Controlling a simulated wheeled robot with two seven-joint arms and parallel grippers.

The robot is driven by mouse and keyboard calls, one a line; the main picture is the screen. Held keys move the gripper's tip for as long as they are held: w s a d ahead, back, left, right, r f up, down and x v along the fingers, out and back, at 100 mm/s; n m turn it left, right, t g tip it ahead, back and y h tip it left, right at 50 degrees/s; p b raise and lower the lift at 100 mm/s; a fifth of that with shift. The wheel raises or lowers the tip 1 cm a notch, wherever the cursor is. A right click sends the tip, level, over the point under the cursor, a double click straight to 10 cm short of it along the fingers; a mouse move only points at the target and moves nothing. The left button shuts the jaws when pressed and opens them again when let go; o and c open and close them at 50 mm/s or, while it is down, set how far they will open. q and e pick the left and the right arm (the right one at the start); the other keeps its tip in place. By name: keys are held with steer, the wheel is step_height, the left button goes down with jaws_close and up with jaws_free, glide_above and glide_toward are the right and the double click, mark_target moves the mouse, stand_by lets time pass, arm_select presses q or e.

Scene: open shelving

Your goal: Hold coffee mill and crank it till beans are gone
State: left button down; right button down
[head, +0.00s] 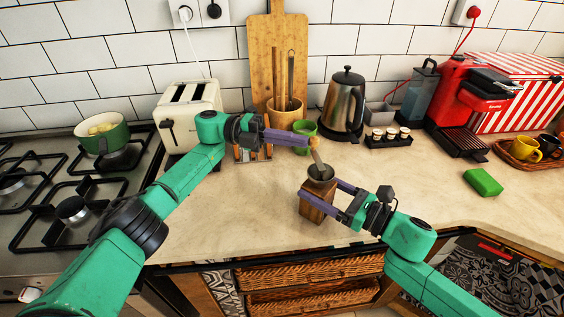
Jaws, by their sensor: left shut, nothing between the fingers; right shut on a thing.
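The coffee mill (314,211) is a wooden box with a dark metal bowl (320,172) on top, standing near the counter's front edge. Its pale crank (317,158) rises from the bowl to a knob end (313,142). My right gripper (321,203) is shut on the mill's wooden body from the right. My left gripper (306,140) is shut with nothing between its fingers, and its tips are at the crank's knob end; I cannot tell whether they touch it. The beans inside the bowl are too small to make out.
Behind my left gripper are a green cup (304,130) and a utensil pot (284,108). A kettle (344,103), red coffee machine (462,95) and toaster (187,113) line the back. A green sponge (483,182) lies right. The counter left of the mill is clear.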

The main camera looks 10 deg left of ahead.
arm_select(q)
steer(key=shift+w+d, duration=0.1)
stand_by(0.6)
steer(key=a, duration=0.7)
steer(key=shift+w+a, duration=0.25)
steer(key=shift+w, duration=0.1)
arm_select(e)
jaws_free()
